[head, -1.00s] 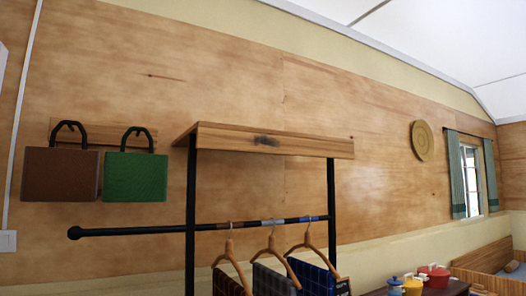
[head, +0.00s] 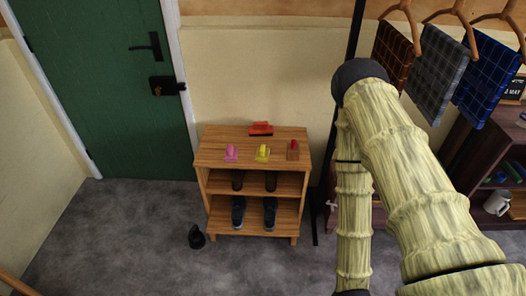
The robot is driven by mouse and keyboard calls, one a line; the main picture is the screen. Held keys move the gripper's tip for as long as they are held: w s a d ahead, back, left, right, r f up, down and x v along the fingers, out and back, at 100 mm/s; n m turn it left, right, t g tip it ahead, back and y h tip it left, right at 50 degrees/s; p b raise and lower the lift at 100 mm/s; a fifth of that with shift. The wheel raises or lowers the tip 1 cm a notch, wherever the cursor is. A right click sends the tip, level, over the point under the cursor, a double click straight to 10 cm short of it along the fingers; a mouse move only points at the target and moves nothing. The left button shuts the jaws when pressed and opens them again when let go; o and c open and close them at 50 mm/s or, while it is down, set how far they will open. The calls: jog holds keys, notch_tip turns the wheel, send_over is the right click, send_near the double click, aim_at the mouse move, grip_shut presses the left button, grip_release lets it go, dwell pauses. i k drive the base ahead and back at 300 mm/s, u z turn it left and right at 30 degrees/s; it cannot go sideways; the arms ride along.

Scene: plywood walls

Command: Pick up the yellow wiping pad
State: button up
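The yellow wiping pad (head: 262,153) lies on the top board of a small wooden shoe shelf (head: 215,152), in the middle of the head view. A pink pad-like item (head: 231,153) is to its left, and a red-and-brown brush-like item (head: 292,150) is to its right. A red item (head: 261,129) is behind it. My arm rises on the right of the view and bends down again, well apart from the pad. My gripper is out of view below the bottom edge.
Shoes (head: 239,212) fill the lower shelves, and one dark shoe (head: 196,237) lies on the grey floor. A green door (head: 105,90) is at left. Checked cloths (head: 433,84) hang at upper right, above a dark shelf (head: 460,150). Floor in front is clear.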

aim_at(262, 153)
jog(key=k, duration=0.5)
jog(key=z, duration=1.75)
jog(key=i, duration=1.45)
jog(key=u, duration=2.6)
jog(key=i, duration=0.4)
jog(key=u, duration=0.05)
